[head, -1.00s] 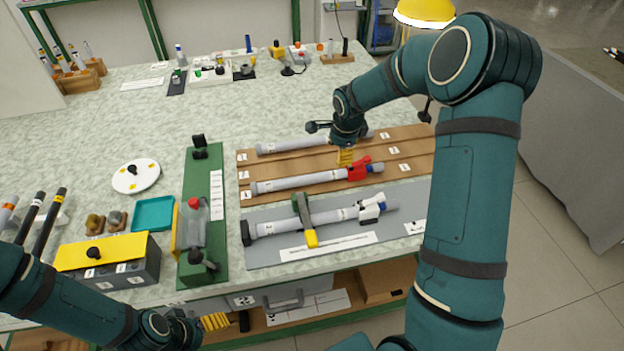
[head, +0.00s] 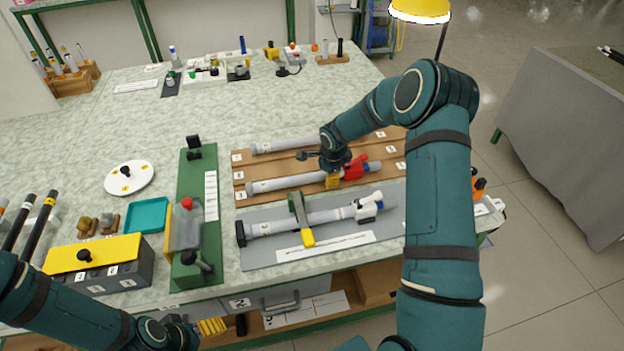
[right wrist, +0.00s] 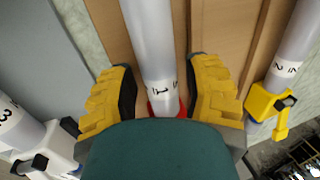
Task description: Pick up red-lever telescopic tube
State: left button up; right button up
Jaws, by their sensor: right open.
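The red-lever telescopic tube (head: 290,182) is pale grey and lies in the front groove of the brown wooden rack, its red lever (head: 357,166) towards the right. My right gripper (head: 333,181) is over this tube, just left of the lever. In the right wrist view the tube (right wrist: 150,45), marked 1, runs between the two open yellow fingers of my right gripper (right wrist: 165,88), with gaps on both sides. Part of the red piece (right wrist: 165,110) shows below; my wrist hides the rest. My left gripper (head: 211,326) is low at the front edge, away from the tube; its opening is unclear.
Another tube (head: 280,146) lies behind in the rack; a yellow-lever tube (right wrist: 298,35) shows in the right wrist view. In front, a white-lever tube (head: 325,216) lies on a grey mat (head: 375,223) under a green-and-yellow clamp (head: 299,215). A green fixture (head: 192,270) stands left.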

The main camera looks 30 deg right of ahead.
jog(key=shift+w+f, duration=0.1)
jog(key=shift+f, duration=0.25)
jog(key=c, duration=0.6)
jog(key=shift+r, duration=0.1)
jog(key=shift+c, duration=0.2)
